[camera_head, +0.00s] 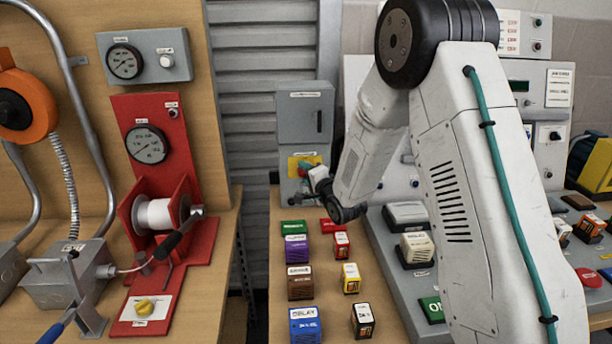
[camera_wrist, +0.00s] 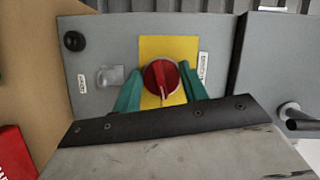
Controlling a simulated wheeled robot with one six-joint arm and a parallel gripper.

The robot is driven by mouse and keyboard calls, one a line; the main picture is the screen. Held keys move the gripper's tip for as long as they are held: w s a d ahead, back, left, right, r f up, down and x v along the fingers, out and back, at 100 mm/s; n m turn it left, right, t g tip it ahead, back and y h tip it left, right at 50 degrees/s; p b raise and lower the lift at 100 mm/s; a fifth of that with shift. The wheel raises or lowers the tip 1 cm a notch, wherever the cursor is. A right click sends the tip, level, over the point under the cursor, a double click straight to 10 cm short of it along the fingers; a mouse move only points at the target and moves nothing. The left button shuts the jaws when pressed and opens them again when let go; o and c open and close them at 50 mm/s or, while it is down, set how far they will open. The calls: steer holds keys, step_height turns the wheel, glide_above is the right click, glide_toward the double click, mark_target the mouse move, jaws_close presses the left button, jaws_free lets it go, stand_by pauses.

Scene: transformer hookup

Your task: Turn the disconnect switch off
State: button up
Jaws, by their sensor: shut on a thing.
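The disconnect switch is a red rotary knob (camera_wrist: 161,82) on a yellow plate (camera_wrist: 168,48), set on a grey box. In the wrist view the knob's raised grip bar stands nearly vertical in the picture. My gripper (camera_wrist: 161,92) has its two green fingers on either side of the red knob, shut on it. In the head view the grey switch box (camera_head: 305,115) stands at the back of the table, with part of the yellow plate (camera_head: 293,165) showing. My arm and gripper (camera_head: 322,182) hide most of the knob there.
Several coloured relay blocks, including a purple one (camera_head: 295,249) and a brown one (camera_head: 300,282), stand on the table in front of the box. A red winch stand (camera_head: 150,150) is at left. A padlock-like grey fitting (camera_wrist: 110,76) sits beside the yellow plate.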

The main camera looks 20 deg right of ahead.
steer(key=shift+a+r+n+g+h, duration=0.1)
steer(key=shift+n+g+h, duration=0.65)
steer(key=shift+n, duration=1.1)
steer(key=shift+d+f+n+g+h, duration=0.1)
steer(key=shift+n+g+h, duration=0.2)
steer(key=shift+n+h, duration=1.2)
steer(key=shift+a+r+n+g+h, duration=0.1)
steer(key=shift+n+g+h, duration=0.5)
steer(key=shift+n, duration=1.55)
steer(key=shift+w, duration=0.1)
steer(key=o, duration=1)
steer(key=shift+c, duration=0.2)
